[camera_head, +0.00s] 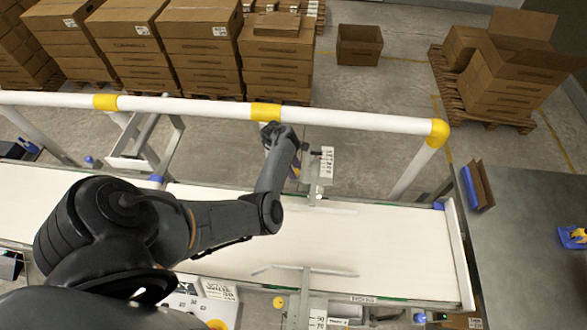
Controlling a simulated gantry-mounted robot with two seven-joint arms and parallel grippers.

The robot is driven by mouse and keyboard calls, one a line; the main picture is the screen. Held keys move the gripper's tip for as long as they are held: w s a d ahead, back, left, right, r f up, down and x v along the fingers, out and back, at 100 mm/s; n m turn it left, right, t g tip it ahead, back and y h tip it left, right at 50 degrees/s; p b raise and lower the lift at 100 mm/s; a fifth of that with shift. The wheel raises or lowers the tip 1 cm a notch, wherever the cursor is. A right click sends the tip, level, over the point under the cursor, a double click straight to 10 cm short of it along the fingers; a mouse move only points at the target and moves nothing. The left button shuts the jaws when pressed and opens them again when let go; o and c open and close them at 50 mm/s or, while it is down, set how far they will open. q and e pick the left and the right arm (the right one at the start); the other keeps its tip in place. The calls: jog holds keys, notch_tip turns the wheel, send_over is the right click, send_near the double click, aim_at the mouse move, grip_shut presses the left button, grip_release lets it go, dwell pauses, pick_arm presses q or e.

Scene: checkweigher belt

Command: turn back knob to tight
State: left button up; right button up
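My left arm reaches over the belt from the left, and its dark gripper (271,136) is at the belt's far side, just below the white rail. It is beside the back guide's metal bracket (312,181), which carries a white scale plate (327,162). The back knob cannot be made out; my gripper and wrist cover the area left of the bracket. The fingers are too small and dark to tell whether they hold anything. A front bracket with a similar scale (317,320) stands at the near edge, with a small yellow knob-like part (279,302) to its left. My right gripper is out of view.
The pale belt (390,246) is empty. A white rail with yellow joints (350,119) runs along its far side, close to my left gripper. A grey table (530,280) stands at the right.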

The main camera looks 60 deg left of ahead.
pick_arm(q)
jog(key=c, duration=0.6)
jog(key=shift+c, duration=0.2)
